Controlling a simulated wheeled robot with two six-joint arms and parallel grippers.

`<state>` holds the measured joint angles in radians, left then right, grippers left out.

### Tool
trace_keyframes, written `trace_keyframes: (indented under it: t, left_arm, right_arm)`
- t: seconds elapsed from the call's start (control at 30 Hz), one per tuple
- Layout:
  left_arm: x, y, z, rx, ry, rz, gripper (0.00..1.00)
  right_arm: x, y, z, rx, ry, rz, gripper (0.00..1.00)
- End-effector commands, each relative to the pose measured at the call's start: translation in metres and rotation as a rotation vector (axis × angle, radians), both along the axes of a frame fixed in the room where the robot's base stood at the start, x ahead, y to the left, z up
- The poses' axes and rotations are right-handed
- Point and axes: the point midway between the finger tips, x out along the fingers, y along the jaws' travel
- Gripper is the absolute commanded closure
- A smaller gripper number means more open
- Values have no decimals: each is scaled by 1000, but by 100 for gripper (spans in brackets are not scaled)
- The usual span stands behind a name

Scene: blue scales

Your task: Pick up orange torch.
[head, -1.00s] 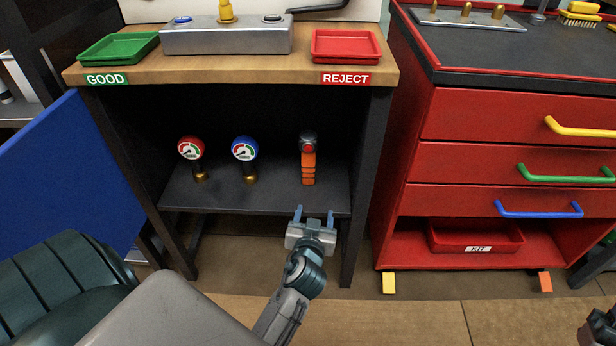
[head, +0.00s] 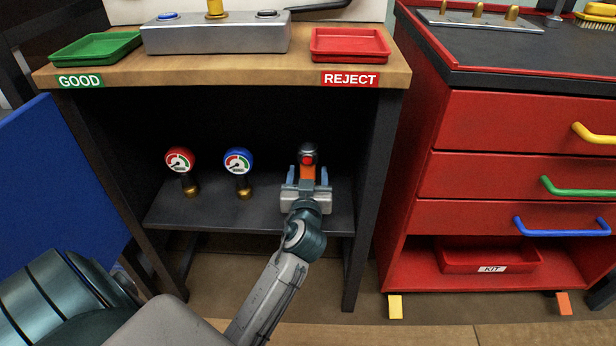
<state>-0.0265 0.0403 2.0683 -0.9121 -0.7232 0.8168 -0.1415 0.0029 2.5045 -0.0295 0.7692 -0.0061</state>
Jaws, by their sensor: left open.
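The orange torch (head: 307,172) stands upright on the dark lower shelf (head: 215,212) of the bench. It has a grey head with a red button, and its lower part is hidden behind my gripper. My left gripper (head: 307,174) is open, with one finger on each side of the torch's orange body. I cannot tell whether the fingers touch it. My right gripper is not in view.
A red gauge (head: 180,161) and a blue gauge (head: 238,161) stand on the same shelf to the left. The bench top (head: 215,72) is above, with a green tray (head: 96,48) and a red tray (head: 350,44). A red drawer cabinet (head: 500,170) stands to the right.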

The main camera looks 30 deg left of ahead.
Motion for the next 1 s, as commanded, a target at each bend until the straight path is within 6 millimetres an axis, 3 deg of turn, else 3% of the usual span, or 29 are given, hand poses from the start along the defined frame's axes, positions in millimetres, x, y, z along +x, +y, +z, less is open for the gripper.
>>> trace_keyframes:
  t: [0.2,0.43,0.73,1.0]
  left_arm:
    - [21,13,0,1,1,0,40]
    - [22,14,0,-1,1,0,40]
    - [22,14,0,-1,1,-1,97]
    - [22,14,2,1,-1,-1,99]
  right_arm:
    - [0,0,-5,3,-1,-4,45]
    - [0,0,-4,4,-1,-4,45]
    - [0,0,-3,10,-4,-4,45]
    - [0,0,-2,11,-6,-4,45]
